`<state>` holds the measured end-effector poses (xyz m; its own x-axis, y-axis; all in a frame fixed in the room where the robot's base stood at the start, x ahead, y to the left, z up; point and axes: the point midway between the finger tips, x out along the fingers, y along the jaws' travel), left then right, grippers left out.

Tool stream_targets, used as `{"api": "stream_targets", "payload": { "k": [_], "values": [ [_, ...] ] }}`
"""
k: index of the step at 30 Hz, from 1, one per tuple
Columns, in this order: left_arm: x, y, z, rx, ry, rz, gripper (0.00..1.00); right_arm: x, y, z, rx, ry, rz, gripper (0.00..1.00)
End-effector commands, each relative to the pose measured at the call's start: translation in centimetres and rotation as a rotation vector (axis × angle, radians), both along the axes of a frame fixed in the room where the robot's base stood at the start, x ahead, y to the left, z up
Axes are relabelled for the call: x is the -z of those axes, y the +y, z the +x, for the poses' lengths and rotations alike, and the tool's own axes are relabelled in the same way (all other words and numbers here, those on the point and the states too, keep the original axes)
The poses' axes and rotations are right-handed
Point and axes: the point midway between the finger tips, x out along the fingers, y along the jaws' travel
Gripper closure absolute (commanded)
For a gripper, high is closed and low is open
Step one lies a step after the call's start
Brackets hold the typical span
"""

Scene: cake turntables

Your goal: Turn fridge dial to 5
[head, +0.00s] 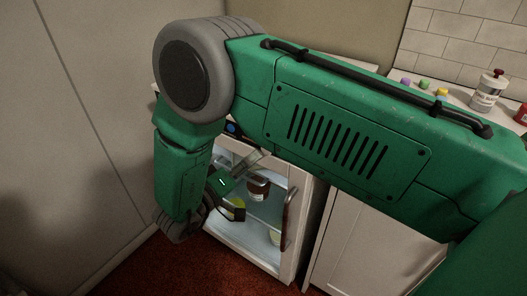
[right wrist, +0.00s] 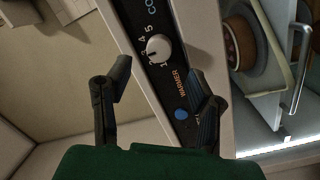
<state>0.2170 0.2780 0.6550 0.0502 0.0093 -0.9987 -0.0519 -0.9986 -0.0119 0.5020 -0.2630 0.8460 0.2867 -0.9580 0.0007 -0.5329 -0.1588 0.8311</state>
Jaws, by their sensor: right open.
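The fridge dial (right wrist: 158,47) is a white round knob on a black strip in the right wrist view. White numbers run around its left side, with the 5 at the upper left and the 1 at the lower left. Its pointer is too small to read surely. My right gripper (right wrist: 160,70) is open, its two dark fingers apart and pointing at the strip. The dial shows between and beyond the fingertips, and nothing is held. The white fridge (head: 290,225) stands open in the head view, with my right gripper (head: 238,185) in front of it. My left gripper is out of view.
A blue spot (right wrist: 181,114) and the word WARMER lie on the strip near the right finger. A brown jar (head: 258,188) stands inside the fridge. A white cabinet (head: 365,250) is to its right. A bottle (head: 487,92) stands on the counter. My right arm hides much of the head view.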

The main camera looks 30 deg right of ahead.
Motion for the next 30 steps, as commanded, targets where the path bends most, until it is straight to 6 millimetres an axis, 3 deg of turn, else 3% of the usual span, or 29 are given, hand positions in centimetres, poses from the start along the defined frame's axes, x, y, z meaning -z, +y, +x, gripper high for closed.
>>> {"api": "stream_targets", "payload": {
  "k": [3,9,20,21,25,30],
  "values": [
    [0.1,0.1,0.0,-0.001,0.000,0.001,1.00,0.1,-2.5,0.7,0.002,-0.001,0.002,0.51],
    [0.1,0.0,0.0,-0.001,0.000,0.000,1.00,0.3,-5.5,1.4,0.002,-0.001,0.010,0.51],
    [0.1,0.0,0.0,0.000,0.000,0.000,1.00,0.2,-5.8,1.6,0.002,-0.002,0.005,0.51],
    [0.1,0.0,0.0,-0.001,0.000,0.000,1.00,0.2,-5.7,1.6,0.002,-0.002,0.005,0.54],
    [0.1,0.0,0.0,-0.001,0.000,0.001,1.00,0.2,-5.7,1.6,0.000,-0.001,0.006,1.00],
    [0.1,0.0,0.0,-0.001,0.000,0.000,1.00,0.2,-5.6,1.6,-0.002,-0.002,0.008,1.00]
  ]
}}
